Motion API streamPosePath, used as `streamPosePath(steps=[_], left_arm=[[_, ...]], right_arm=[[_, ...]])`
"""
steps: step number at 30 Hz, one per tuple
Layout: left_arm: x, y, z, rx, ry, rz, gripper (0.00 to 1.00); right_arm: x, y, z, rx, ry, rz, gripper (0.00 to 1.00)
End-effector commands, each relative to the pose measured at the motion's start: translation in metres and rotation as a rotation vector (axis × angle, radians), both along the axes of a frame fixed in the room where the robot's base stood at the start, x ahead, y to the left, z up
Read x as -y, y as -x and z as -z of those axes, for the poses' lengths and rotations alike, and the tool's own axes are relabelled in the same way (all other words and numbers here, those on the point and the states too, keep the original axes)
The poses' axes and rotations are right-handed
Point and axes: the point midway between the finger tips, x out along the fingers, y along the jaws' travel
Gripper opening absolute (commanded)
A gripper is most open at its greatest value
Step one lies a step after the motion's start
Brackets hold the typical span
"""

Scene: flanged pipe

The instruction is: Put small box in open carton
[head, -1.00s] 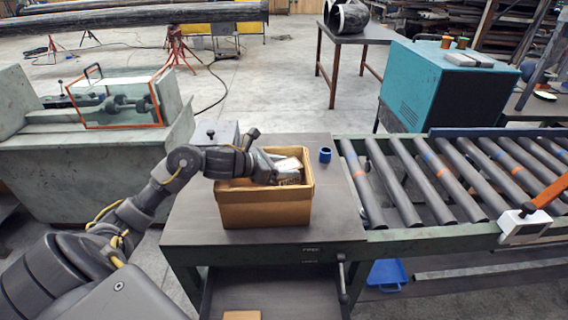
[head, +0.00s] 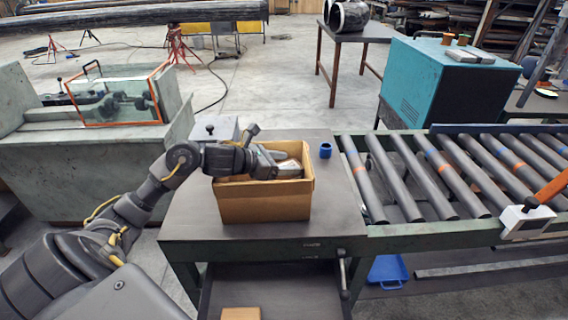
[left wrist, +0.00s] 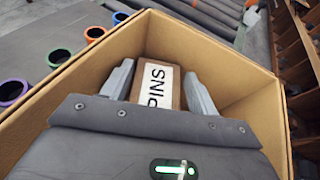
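The open cardboard carton (head: 265,207) stands on the workbench and fills much of the left wrist view (left wrist: 262,110). A small brown box with a white label reading "PINS" (left wrist: 157,88) is inside the carton. My left gripper (head: 290,167) reaches down into the carton from the left. In the left wrist view its two grey fingers (left wrist: 158,85) stand on either side of the small box, with narrow gaps showing, so it looks open. The underside of the box is hidden. My right gripper is in no view.
An orange ring (left wrist: 95,33) and a green ring (left wrist: 59,57) show beside the carton. A roller conveyor (head: 440,180) adjoins the bench on the right. The bench front is clear.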

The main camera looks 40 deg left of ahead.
Motion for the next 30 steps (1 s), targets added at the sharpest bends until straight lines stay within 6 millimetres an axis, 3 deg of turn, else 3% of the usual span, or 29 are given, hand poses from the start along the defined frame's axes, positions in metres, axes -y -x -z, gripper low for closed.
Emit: streamPosePath(steps=[1,10,16,18,24,30], left_arm=[[0.002,0.002,0.007,-0.013,0.001,0.004,0.64],[0.002,0.002,0.007,-0.016,0.001,0.003,0.64],[0.002,0.002,-0.012,-0.016,0.003,0.002,0.64],[-0.007,0.015,-0.006,-0.013,-0.006,0.001,0.64],[-0.022,0.045,-0.023,-0.01,-0.007,0.004,0.64],[-0.031,0.06,-0.033,-0.01,-0.001,0.001,0.64]], right_arm=[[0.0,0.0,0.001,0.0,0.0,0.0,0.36],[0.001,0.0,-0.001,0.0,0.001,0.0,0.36],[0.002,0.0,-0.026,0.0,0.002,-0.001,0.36],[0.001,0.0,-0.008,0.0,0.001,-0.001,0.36],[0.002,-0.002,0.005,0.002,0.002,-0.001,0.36],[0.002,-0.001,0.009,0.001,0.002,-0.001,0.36]])
